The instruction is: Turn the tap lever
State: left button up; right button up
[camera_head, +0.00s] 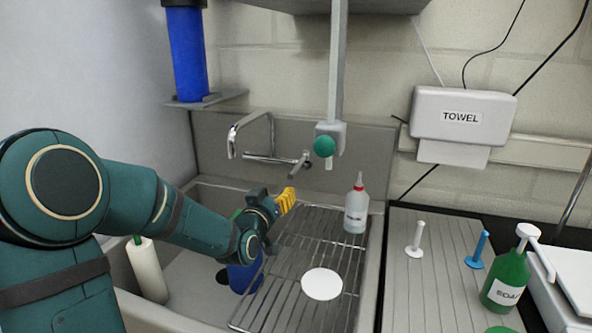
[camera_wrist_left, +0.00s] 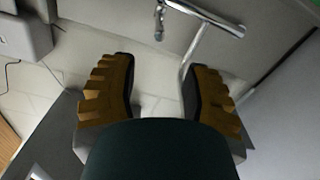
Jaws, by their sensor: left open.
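The chrome tap (camera_head: 262,158) is mounted on the grey splashback behind the sink, with its bent spout at the left. A short lever-like chrome part (camera_head: 302,163) is at its right end. My left gripper (camera_head: 286,200), with yellow ribbed fingers, is open and empty over the drying rack, below and in front of the tap. In the left wrist view the open fingers (camera_wrist_left: 158,88) stand apart with nothing between them. A chrome bar of the tap (camera_wrist_left: 198,45) shows beyond the right fingertip. No contact with the tap is visible. My right gripper is out of view.
A wire rack (camera_head: 300,262) holds a white disc (camera_head: 322,284) and a red-capped bottle (camera_head: 356,205). A grey post with a green knob (camera_head: 325,146) hangs right of the tap. A blue item (camera_head: 243,276) and white cylinder (camera_head: 147,268) stand in the sink (camera_head: 195,290).

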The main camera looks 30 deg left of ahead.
aim_at(293, 170)
pick_arm(q)
jog(key=x, duration=1.3)
jog(key=shift+d, duration=0.1)
grip_shut()
